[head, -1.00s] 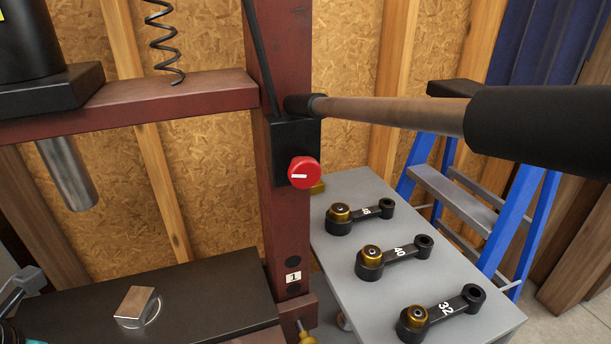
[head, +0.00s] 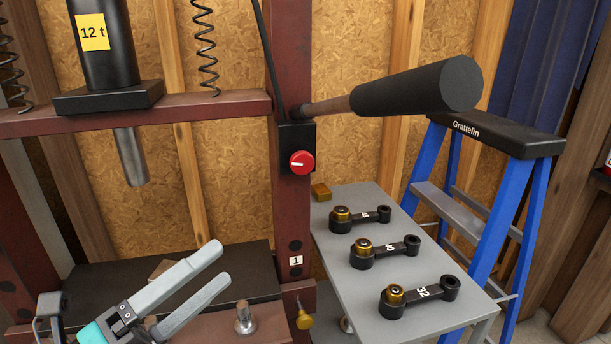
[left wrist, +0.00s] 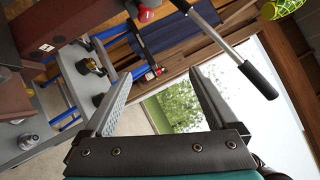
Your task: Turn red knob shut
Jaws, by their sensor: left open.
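The red knob (head: 301,162) sits on a black block (head: 296,134) on the dark red press post, with a white mark on its face. In the left wrist view the red knob (left wrist: 146,14) shows at the top edge, partly cut off. My left gripper (head: 222,265) is open and empty at the lower left of the head view. It is below and to the left of the knob, apart from it. My right gripper is not in view.
A pump handle with a black grip (head: 418,86) juts out above the knob. A grey cart (head: 400,322) with several black links stands to the right, by a blue stepladder (head: 509,240). The press bed (head: 115,290) lies behind my left gripper.

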